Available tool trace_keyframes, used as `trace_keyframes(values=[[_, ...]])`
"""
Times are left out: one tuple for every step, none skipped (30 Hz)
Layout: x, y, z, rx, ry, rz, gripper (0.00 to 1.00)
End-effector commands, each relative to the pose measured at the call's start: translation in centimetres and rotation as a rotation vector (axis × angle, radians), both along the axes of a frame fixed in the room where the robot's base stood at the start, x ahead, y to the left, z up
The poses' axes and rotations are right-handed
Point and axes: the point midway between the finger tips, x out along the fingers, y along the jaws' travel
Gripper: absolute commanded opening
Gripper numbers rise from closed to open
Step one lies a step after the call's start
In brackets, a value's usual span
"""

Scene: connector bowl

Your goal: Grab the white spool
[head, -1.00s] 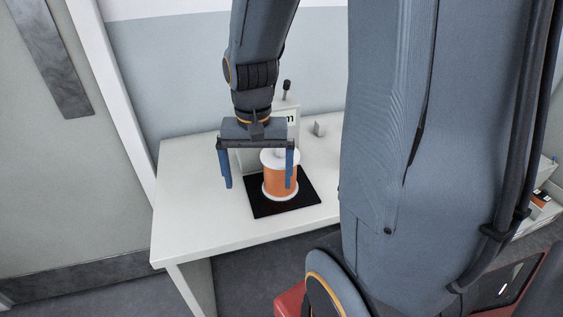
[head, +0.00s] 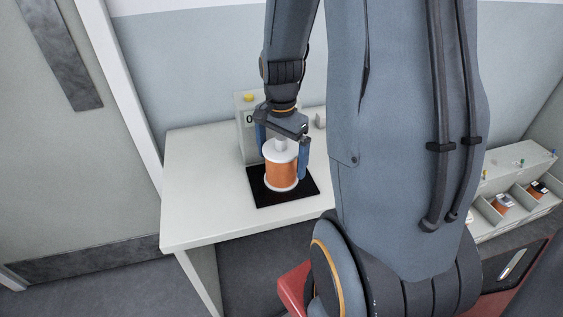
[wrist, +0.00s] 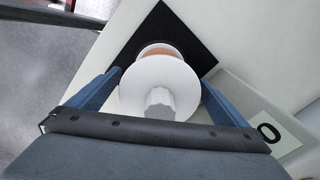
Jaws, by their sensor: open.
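The white spool (head: 281,152) stands upright on a black mat (head: 271,200) on the white table. It has white flanges, an orange winding and a white knob on top. In the wrist view the spool's white top flange (wrist: 141,92) lies between the two blue fingers. My gripper (head: 282,160) is open and straddles the upper part of the spool, one finger on each side. In the wrist view my gripper (wrist: 155,90) shows gaps beside the flange. The lower flange is mostly hidden in the wrist view.
A grey device with a yellow button (head: 248,97) stands behind the spool, close to my gripper. A small grey block (head: 320,120) sits at the back right. The table's left part (head: 200,190) is clear. A compartmented shelf (head: 512,190) stands at far right.

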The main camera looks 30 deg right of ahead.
Motion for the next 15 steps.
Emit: trace_keyframes(values=[[-0.1, 0.0, -0.6, 0.001, 0.003, 0.000, 0.98], [-0.1, 0.0, -1.0, 0.001, 0.003, 0.000, 0.98], [-0.1, 0.0, -1.4, 0.000, 0.002, 0.000, 0.98], [-0.1, 0.0, -1.6, 0.000, 0.002, 0.000, 0.98], [-0.1, 0.0, -1.8, 0.001, 0.001, 0.001, 0.98], [-0.1, 0.0, -2.0, 0.001, 0.001, 0.001, 0.98], [-0.1, 0.0, -2.2, 0.000, 0.001, 0.001, 0.98], [0.0, 0.0, -2.2, 0.000, 0.000, 0.001, 0.98], [0.0, 0.0, -2.3, 0.000, 0.000, 0.001, 0.98], [0.0, 0.0, -2.3, 0.000, -0.001, 0.001, 0.98], [0.0, 0.0, -2.3, 0.000, -0.001, 0.001, 0.98], [0.0, 0.0, -2.3, -0.001, -0.001, 0.001, 0.98], [0.0, 0.0, -2.3, -0.001, -0.001, 0.001, 0.98], [0.0, 0.0, -2.3, 0.000, -0.001, 0.001, 0.98], [0.0, 0.0, -2.3, 0.000, -0.001, 0.001, 0.95]])
